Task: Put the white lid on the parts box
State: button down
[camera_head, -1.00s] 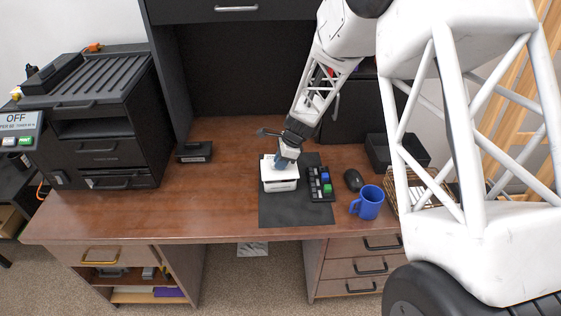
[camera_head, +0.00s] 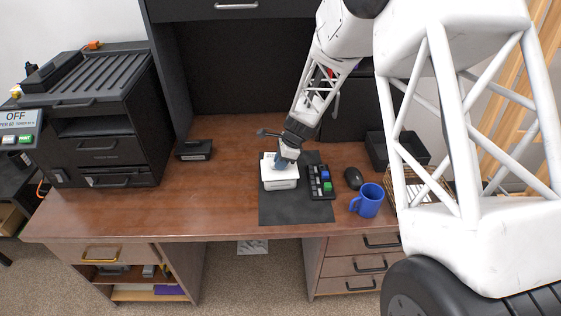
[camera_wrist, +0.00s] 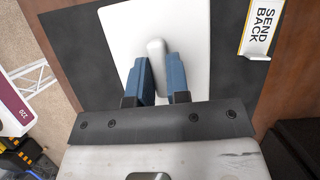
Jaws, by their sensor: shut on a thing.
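The white lid (camera_wrist: 187,30) is a flat plate with a raised handle (camera_wrist: 156,58) on top. My gripper (camera_wrist: 158,80) has its two blue fingers on either side of that handle and is shut on it. In the head view, my gripper (camera_head: 282,160) points down onto the lid (camera_head: 268,166) over the white parts box (camera_head: 282,184). The lid looks level and at or very close to the box's top. I cannot tell whether it is fully seated. In the wrist view the lid hides the box.
The box stands on a dark mat (camera_head: 285,212). A tray with coloured pieces (camera_head: 320,183), a black mouse (camera_head: 353,179) and a blue mug (camera_head: 368,201) stand to its right. A small black box with a label (camera_head: 194,151) is at the left. The desk's left middle is clear.

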aim_at(289, 167)
jog(key=shift+f, duration=0.45)
dwell(0.4)
jog(key=c, duration=1.4)
grip_release()
jog(key=o, duration=0.5)
jog(key=shift+o, duration=0.2)
jog(key=shift+d+r, duration=0.1)
jog(key=shift+r, duration=0.05)
jog(key=shift+v, duration=3.7)
jog(key=shift+r, duration=0.15)
jog(key=shift+r, duration=0.1)
